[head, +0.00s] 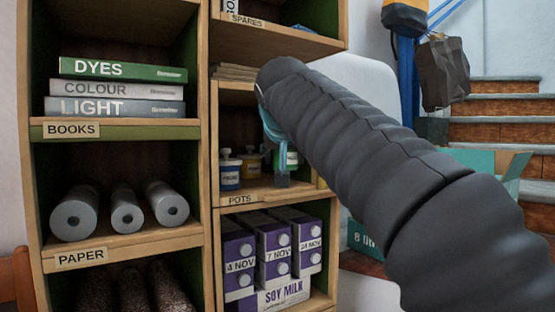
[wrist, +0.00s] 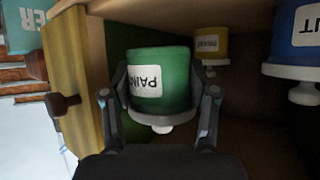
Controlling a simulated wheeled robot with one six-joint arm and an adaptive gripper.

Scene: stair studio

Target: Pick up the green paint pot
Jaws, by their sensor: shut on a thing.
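The green paint pot (wrist: 158,78) is between the two fingers of my gripper (wrist: 160,95) in the wrist view, with a white "PAINT" label and a pale lid. The wrist picture appears upside down. My gripper is shut on the pot's sides. In the head view the green pot (head: 292,159) is partly hidden behind my gripper (head: 282,172) at the shelf marked POTS (head: 262,192). Whether the pot still touches the shelf is hard to tell.
A blue pot (head: 230,173) and a yellow pot (head: 250,163) stand to the left on the same shelf. A wooden side panel is close to the gripper. Soy milk cartons (head: 273,245) fill the shelf below. A teal box (head: 480,165) is at right.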

